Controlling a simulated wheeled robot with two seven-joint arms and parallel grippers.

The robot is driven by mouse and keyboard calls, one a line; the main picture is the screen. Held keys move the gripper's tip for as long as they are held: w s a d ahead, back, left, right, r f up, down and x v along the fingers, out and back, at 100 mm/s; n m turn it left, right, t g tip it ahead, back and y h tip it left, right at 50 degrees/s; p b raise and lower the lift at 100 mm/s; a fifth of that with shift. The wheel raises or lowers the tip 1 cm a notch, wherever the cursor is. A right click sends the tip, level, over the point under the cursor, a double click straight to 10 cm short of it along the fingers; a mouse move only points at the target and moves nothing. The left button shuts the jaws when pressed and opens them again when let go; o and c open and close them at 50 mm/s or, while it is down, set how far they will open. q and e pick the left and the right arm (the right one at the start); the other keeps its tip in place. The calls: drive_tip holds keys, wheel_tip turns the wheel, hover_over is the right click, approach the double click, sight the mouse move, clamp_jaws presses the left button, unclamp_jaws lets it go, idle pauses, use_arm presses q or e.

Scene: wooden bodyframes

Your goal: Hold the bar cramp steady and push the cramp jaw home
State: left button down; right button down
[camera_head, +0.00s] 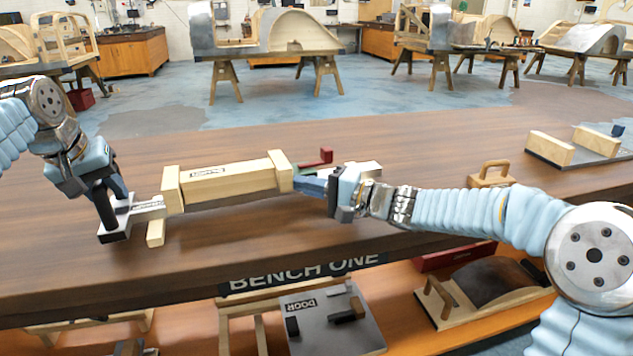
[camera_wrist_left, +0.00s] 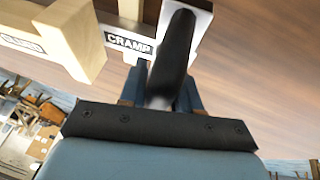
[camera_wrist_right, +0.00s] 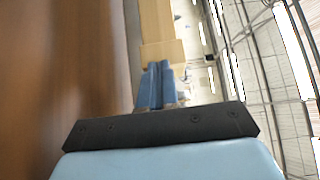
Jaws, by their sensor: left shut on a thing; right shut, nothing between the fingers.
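The bar cramp (camera_head: 150,207) lies on the bench at the left, a pale metal bar labelled CRAMP with an upright black handle (camera_head: 106,212). My left gripper (camera_head: 108,200) is shut on that handle, also visible in the left wrist view (camera_wrist_left: 177,45). A pale wooden piece (camera_head: 230,182) with a label lies along the bar between two wooden end blocks. A red handle with a green base (camera_head: 318,160), perhaps the cramp jaw, stands behind the right end block (camera_head: 284,170). My right gripper (camera_head: 300,184) is shut and empty, its fingertips at that block; whether they touch is unclear.
A wooden handled block (camera_head: 491,174) and a stand with two wooden blocks (camera_head: 575,146) sit on the right of the bench. A small wood strip (camera_head: 155,233) lies by the cramp. A lower shelf holds a DOOR board (camera_head: 335,325). The bench's back middle is clear.

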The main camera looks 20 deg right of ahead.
use_arm(q)
drive_tip(key=shift+d, duration=0.45)
use_arm(e)
drive_tip(key=shift+s+a, duration=0.1)
drive_tip(key=shift+a, duration=0.25)
drive_tip(key=shift+d, duration=0.1)
drive_tip(key=d, duration=0.4)
drive_tip(key=shift+w+d, duration=0.15)
drive_tip(key=shift+w, duration=0.15)
use_arm(q)
drive_tip(key=shift+a, duration=0.3)
use_arm(e)
drive_tip(key=v, duration=1)
drive_tip(key=shift+d, duration=0.1)
use_arm(q)
drive_tip(key=c, duration=0.7)
unclamp_jaws()
